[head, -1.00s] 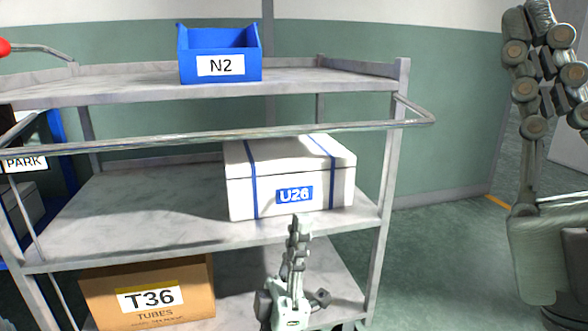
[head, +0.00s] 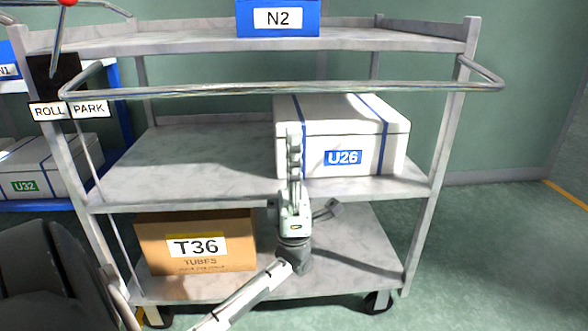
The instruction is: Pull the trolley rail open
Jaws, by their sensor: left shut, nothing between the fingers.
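The trolley rail (head: 290,89) is a grey metal bar across the front of the grey trolley (head: 200,163), just under the top shelf. It bends back to the frame at both ends. My left gripper (head: 294,142) is shut and empty, pointing up. Its fingertips show below the rail in the head view, in front of the white box U26 (head: 392,142); its distance from the rail in depth is hard to judge. A lever with a red knob (head: 68,2) stands at the trolley's left end, by ROLL and PARK labels (head: 70,110). My right gripper is out of view.
A blue bin N2 (head: 278,19) stands on the top shelf. A cardboard box T36 (head: 195,255) is on the bottom shelf. Another rack with a white box U32 (head: 40,170) is behind at the left. The floor (head: 490,260) at the right is clear.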

